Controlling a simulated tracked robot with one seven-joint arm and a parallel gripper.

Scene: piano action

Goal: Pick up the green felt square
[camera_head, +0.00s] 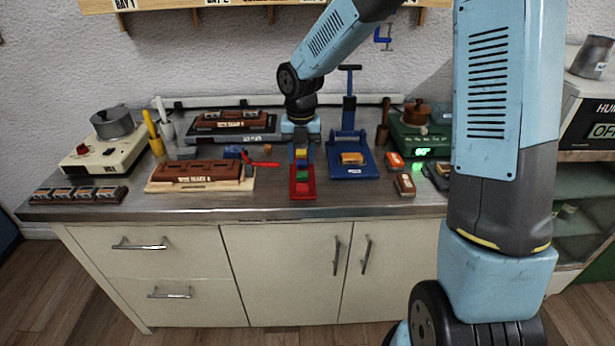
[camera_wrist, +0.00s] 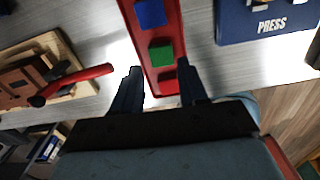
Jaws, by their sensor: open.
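The green felt square (camera_wrist: 160,55) lies flat in a long narrow red tray (camera_wrist: 177,30) in the wrist view. A blue square (camera_wrist: 150,14) lies beyond it in the same tray, and a dark red square (camera_wrist: 163,82) lies on the nearer side. My gripper (camera_wrist: 160,88) is open, its two dark fingers on either side of the tray's near part. The green square is a little ahead of the fingertips, not held. In the head view the red tray (camera_head: 303,190) stands near the bench's front edge, below my gripper (camera_head: 301,147).
A blue press (camera_head: 351,172) stands right of the tray. A wooden board (camera_head: 160,187) with a brown block and a red-handled tool (camera_head: 262,163) lies to the left. The bench's front edge (camera_head: 230,211) is close to the tray.

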